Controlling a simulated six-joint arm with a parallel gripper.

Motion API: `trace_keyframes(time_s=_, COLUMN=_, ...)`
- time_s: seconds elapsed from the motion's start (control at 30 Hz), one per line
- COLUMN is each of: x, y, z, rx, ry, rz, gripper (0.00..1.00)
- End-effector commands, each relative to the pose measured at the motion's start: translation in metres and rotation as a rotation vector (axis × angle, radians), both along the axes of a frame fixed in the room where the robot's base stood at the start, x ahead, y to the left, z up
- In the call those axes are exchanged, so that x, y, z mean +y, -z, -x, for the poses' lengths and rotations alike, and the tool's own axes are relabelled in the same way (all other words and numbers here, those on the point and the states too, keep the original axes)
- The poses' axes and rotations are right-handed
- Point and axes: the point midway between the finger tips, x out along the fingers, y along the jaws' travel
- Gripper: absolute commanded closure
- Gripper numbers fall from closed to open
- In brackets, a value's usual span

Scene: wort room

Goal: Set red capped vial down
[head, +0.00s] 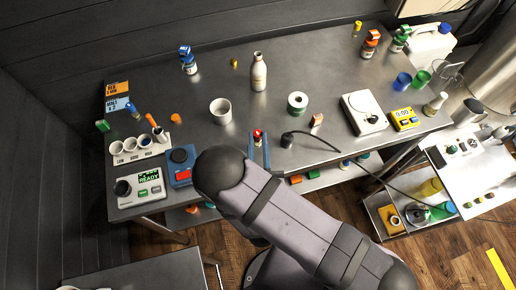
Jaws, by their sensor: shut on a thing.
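The red capped vial (257,134) shows as a small red cap with a pale part below it, near the front edge of the steel table. My gripper (258,141) is shut on it, with a blue finger on each side. My arm comes up from the lower right and hides the wrist. The vial looks upright. Whether its base touches the table (200,80) cannot be told from this view.
A black device with a cable (287,140) stands close right of my gripper.

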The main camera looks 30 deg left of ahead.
Motion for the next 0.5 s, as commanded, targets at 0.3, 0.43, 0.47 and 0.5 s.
trace_keyframes(time_s=0.3, x=0.000, y=0.040, z=0.000, rx=0.000, ry=0.000, rz=0.000, gripper=1.00)
trace_keyframes(time_s=0.43, x=0.000, y=0.043, z=0.000, rx=-0.001, ry=0.000, rz=-0.001, gripper=1.00)
trace_keyframes(time_s=0.47, x=0.000, y=0.043, z=0.000, rx=-0.001, ry=0.000, rz=-0.001, gripper=1.00)
trace_keyframes(time_s=0.5, x=0.000, y=0.042, z=0.000, rx=-0.001, ry=0.000, rz=-0.001, gripper=1.00)
